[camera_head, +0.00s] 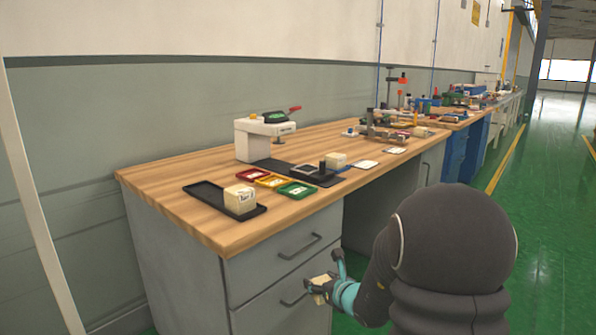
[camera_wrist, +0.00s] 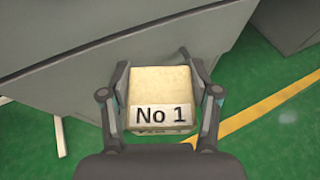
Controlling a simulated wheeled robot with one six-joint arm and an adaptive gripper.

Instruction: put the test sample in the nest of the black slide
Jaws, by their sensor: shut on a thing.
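My gripper (camera_head: 322,284) is shut on a pale yellow foam block in front of the workbench drawers, below the tabletop. In the wrist view the block (camera_wrist: 160,92) sits between both fingers, and its white label reads "No 1". The black slide (camera_head: 292,171) lies flat on the bench, running out from under a white press-like device (camera_head: 262,138) with a dark head and red handle. A small black knob stands on the slide's near end. A grey recessed part shows on the slide; I cannot make out the nest clearly.
A black tray (camera_head: 205,192) holds another labelled block (camera_head: 240,198) at the bench's left. Red, yellow (camera_head: 272,181) and green (camera_head: 297,190) trays lie beside the slide. Another block (camera_head: 336,160) sits right of it. Drawer handles and the bench's front edge are near my gripper.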

